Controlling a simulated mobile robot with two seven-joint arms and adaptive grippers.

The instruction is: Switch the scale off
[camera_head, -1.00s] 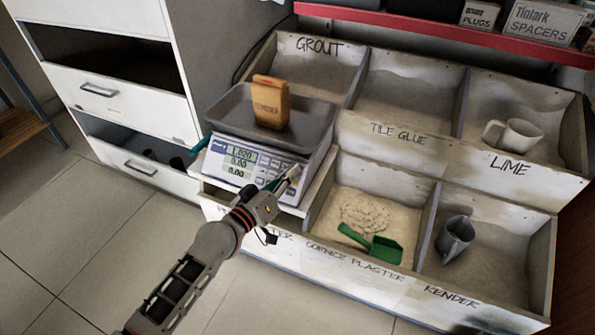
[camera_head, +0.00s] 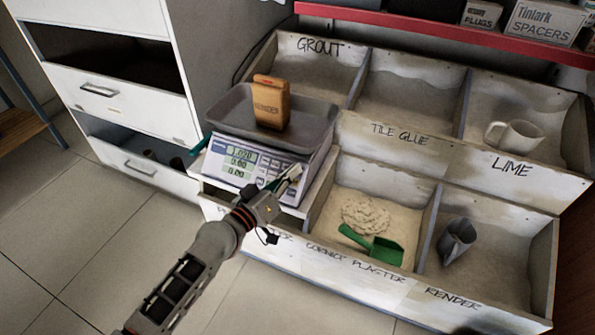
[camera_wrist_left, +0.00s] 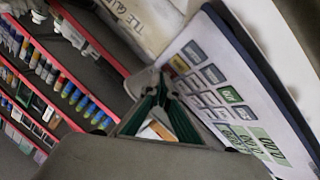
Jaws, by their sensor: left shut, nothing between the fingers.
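The scale (camera_head: 228,148) is white with a grey pan (camera_head: 228,112) and stands on a ledge at the left of the bins. Its display (camera_head: 240,161) is lit and shows digits in several green windows. An orange-brown packet (camera_head: 270,103) stands upright on the pan. My left gripper (camera_head: 291,176) is shut and empty at the right end of the scale's front panel. In the left wrist view its fingertips (camera_wrist_left: 158,84) are close to the keypad (camera_wrist_left: 205,80), near the end away from the lit display (camera_wrist_left: 262,143). I cannot tell whether they touch a key. My right gripper is out of view.
Bins of powder surround the scale's right side; one holds a green scoop (camera_head: 377,246), another a grey metal cup (camera_head: 456,240), another a white mug (camera_head: 515,134). A white drawer cabinet (camera_head: 120,100) stands at the left. Tiled floor lies open in front.

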